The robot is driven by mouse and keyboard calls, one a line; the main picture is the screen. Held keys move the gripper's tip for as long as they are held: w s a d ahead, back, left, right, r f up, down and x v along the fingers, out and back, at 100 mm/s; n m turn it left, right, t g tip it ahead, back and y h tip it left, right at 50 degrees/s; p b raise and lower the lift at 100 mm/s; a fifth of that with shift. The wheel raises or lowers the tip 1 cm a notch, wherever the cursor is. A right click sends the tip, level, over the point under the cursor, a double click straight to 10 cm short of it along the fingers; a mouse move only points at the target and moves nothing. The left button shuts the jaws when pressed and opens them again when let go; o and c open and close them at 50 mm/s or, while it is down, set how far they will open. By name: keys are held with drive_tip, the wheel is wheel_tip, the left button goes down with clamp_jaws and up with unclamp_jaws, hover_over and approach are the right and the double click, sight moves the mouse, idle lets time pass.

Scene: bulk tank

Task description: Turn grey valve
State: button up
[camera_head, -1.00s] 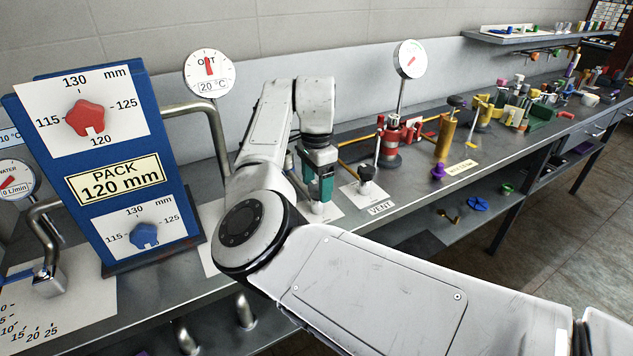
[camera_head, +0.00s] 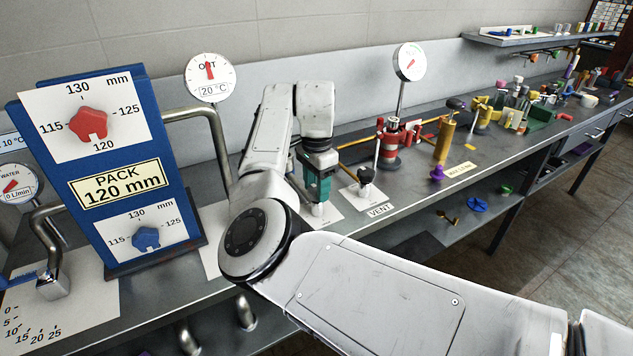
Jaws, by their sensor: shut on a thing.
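My gripper (camera_head: 319,201) points down, with its green body (camera_head: 317,182) above a white plate (camera_head: 329,215) on the steel bench. It is shut on a small grey piece (camera_head: 320,209) at that plate, apparently the grey valve. The fingers and arm hide most of this piece, so its handle and angle cannot be made out. A dark-topped knob (camera_head: 366,181) stands just right of my gripper on its own plate, beside a label reading VENT (camera_head: 380,210). My gripper is apart from that knob.
A blue panel (camera_head: 120,165) with red and blue knobs and a PACK 120 mm sign stands at left. Gauges (camera_head: 211,77) rise behind the bench. A red fitting (camera_head: 389,137) and yellow post (camera_head: 446,137) stand to the right. A lower shelf holds a blue handwheel (camera_head: 477,204).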

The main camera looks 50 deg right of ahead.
drive_tip(key=n+p, duration=0.1)
drive_tip(key=p, duration=0.1)
drive_tip(key=n+p, duration=0.2)
drive_tip(key=shift+s+r, duration=0.1)
drive_tip(key=shift+r, duration=0.2)
drive_tip(key=n+p, duration=0.5)
drive_tip(key=p, duration=0.1)
drive_tip(key=shift+n, duration=0.3)
drive_tip(key=n+p, duration=0.3)
drive_tip(key=shift+f+n, duration=0.1)
drive_tip(key=shift+n, duration=0.2)
drive_tip(key=n+p, duration=0.3)
drive_tip(key=n, duration=0.1)
drive_tip(key=shift+d, duration=0.1)
drive_tip(key=n+p, duration=0.1)
drive_tip(key=n, duration=0.3)
drive_tip(key=shift+f+p, duration=0.1)
drive_tip(key=shift+p, duration=0.3)
drive_tip(key=n, duration=0.4)
drive_tip(key=shift+n, duration=0.3)
drive_tip(key=n, duration=0.4)
drive_tip(key=shift+d+n, duration=0.1)
drive_tip(key=shift+n, duration=2)
